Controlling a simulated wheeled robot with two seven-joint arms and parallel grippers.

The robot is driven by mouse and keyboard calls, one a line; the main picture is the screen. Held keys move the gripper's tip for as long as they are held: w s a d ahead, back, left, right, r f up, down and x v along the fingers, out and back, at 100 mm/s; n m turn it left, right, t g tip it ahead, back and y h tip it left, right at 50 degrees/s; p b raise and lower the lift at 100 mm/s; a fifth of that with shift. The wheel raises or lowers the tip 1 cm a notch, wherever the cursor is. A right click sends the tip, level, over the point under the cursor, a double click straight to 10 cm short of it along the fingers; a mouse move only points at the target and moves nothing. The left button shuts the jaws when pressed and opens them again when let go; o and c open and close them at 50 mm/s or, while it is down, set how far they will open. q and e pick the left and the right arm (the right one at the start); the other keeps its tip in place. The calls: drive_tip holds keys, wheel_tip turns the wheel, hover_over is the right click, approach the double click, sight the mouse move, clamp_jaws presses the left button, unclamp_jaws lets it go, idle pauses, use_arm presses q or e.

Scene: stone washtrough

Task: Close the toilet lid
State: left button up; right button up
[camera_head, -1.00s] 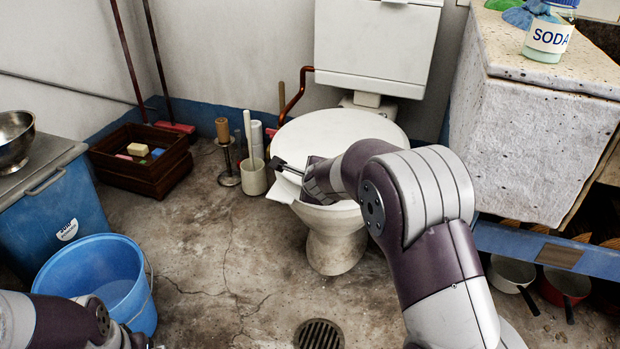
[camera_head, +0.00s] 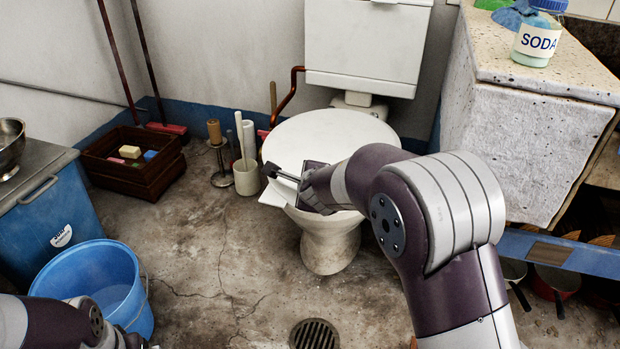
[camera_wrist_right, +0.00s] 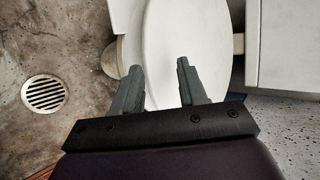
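The white toilet (camera_head: 331,247) stands against the back wall below its cistern (camera_head: 368,45). Its oval white lid (camera_head: 320,136) lies flat over the bowl, and it also shows in the right wrist view (camera_wrist_right: 188,40). My right gripper (camera_head: 283,173) is at the lid's front left edge and hides part of it. In the right wrist view its two fingers (camera_wrist_right: 160,80) are apart with nothing between them. I cannot tell whether it touches the lid. A flat white piece (camera_head: 273,197) juts out below the gripper. My left arm shows at the bottom left; its gripper is out of frame.
A brush holder (camera_head: 247,178) and a wooden crate (camera_head: 130,178) stand left of the toilet. A blue bucket (camera_head: 95,283) is at the lower left. A stone block (camera_head: 515,145) bounds the right side. The floor around the drain (camera_head: 315,334) is clear.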

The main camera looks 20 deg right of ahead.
drive_tip(key=p+v, duration=0.2)
drive_tip(key=v, duration=0.5)
drive_tip(key=shift+p, duration=0.35)
drive_tip(key=shift+s+a, duration=0.1)
drive_tip(key=shift+s, duration=0.05)
